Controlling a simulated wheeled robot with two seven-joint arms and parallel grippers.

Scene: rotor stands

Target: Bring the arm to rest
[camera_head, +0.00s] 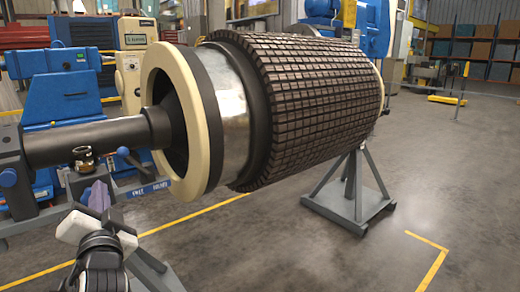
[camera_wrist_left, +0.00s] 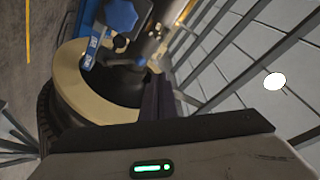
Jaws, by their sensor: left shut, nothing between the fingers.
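My left gripper (camera_head: 97,196) shows at the lower left of the head view, with my white and black wrist below it. Its dark fingers point up and are shut, with nothing between them. It is below the rotor's grey shaft (camera_head: 85,139) and left of the rotor's cream ring (camera_head: 205,125); no contact is clear. In the left wrist view the fingers (camera_wrist_left: 156,98) show as a dark narrow shape beside the cream ring (camera_wrist_left: 75,85). My right gripper is not in view.
The large rotor with its brown blocky surface (camera_head: 325,95) lies across the middle. A grey stand (camera_head: 352,195) bears its right end; a blue-knobbed support (camera_head: 15,180) is at the left. Blue machines (camera_head: 70,85) stand behind. The floor (camera_head: 450,190) at the right is clear.

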